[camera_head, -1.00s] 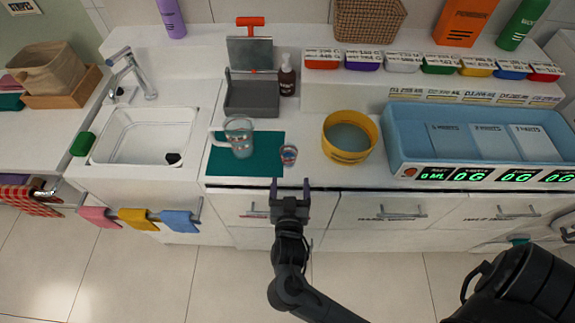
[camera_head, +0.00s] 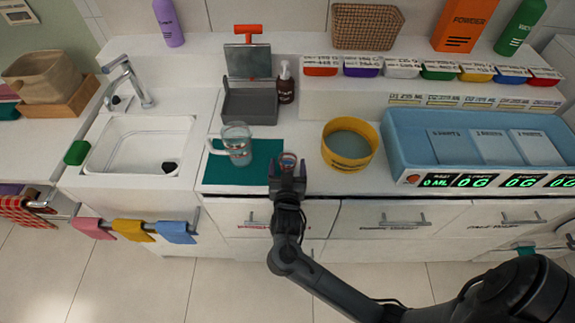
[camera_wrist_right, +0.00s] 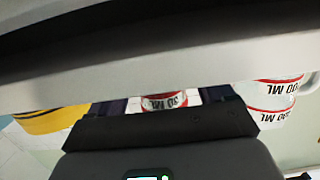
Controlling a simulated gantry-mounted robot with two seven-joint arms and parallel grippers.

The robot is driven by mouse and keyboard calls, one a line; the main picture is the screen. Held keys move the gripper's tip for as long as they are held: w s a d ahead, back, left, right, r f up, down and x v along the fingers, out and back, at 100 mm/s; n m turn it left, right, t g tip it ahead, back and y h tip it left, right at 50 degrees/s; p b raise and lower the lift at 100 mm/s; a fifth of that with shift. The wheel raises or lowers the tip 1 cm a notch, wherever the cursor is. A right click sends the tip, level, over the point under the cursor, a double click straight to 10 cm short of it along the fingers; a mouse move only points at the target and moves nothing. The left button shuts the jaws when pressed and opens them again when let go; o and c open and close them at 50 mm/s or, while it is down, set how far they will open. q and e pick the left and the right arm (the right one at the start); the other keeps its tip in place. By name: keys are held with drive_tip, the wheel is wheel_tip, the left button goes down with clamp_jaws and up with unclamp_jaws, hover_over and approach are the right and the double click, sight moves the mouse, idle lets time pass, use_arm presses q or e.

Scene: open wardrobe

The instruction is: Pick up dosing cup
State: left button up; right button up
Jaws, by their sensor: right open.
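The dosing cup (camera_head: 288,159) is small and clear with red and dark print, upright at the right edge of the teal mat (camera_head: 219,175). My right gripper (camera_head: 287,169) is at the cup, open, with its fingertips on either side; its fingers hide the cup's lower part. In the right wrist view the cup (camera_wrist_right: 163,100) shows between the two fingers of the right gripper (camera_wrist_right: 163,108). Whether the fingers touch it cannot be told. My left gripper is not in view.
A clear measuring jug (camera_head: 237,145) stands left of the cup. A yellow round bowl (camera_head: 349,164) stands to its right, with a blue tray (camera_head: 397,140) beyond. A grey dispenser (camera_head: 249,105) is behind. Drawer handles (camera_head: 405,223) stick out below the counter edge.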

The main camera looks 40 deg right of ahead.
drive_tip(key=shift+w+d+f, duration=0.1)
drive_tip(key=shift+w+d, duration=0.15)
drive_tip(key=c, duration=1.1)
drive_tip(key=shift+o, duration=0.2)
